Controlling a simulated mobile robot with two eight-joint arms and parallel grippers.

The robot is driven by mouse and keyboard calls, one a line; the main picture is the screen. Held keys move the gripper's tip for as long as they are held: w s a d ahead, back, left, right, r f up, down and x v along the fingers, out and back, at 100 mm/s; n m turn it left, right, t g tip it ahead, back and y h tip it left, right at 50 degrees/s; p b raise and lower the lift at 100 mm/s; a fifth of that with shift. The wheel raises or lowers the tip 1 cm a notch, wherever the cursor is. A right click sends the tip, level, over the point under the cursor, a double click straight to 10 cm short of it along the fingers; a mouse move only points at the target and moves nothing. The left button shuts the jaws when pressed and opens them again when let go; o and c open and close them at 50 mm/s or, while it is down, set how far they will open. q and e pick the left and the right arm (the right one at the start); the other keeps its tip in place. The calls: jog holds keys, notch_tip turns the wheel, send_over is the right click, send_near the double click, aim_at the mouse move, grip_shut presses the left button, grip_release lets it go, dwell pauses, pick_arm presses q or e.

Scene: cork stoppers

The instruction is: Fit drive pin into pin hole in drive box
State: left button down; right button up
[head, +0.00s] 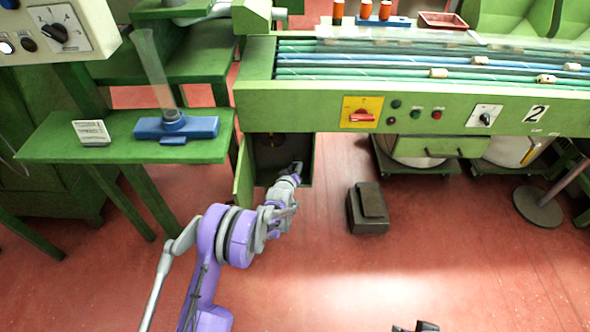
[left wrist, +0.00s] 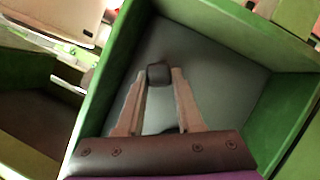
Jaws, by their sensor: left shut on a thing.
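The drive box (head: 309,150) is a green open-fronted housing under the machine bench, its door (head: 243,180) swung open to the left. In the left wrist view, its green wall (left wrist: 112,75) and grey inner panel (left wrist: 210,65) surround the fingers. My left gripper (head: 297,168) is at the box opening, shut on a small dark block-like end, the drive pin (left wrist: 158,73), held between the fingertips. The rest of the pin is hidden. I cannot make out the pin hole, or whether the pin touches the panel. A dark piece at the head view's bottom edge may be my right gripper (head: 415,326).
A dark box-like block (head: 368,207) stands on the red floor right of the drive box. A green side table (head: 60,150) with a blue fixture (head: 195,127) is at left. Wheeled drums (head: 415,155) sit under the bench.

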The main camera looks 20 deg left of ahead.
pick_arm(q)
jog(key=shift+c, duration=2.3)
grip_release()
jog(key=shift+s+r, duration=0.1)
jog(key=p+v, duration=0.1)
jog(key=v, duration=0.9)
jog(key=shift+s+p, duration=0.25)
jog(key=shift+p, duration=0.1)
jog(key=shift+r, duration=0.1)
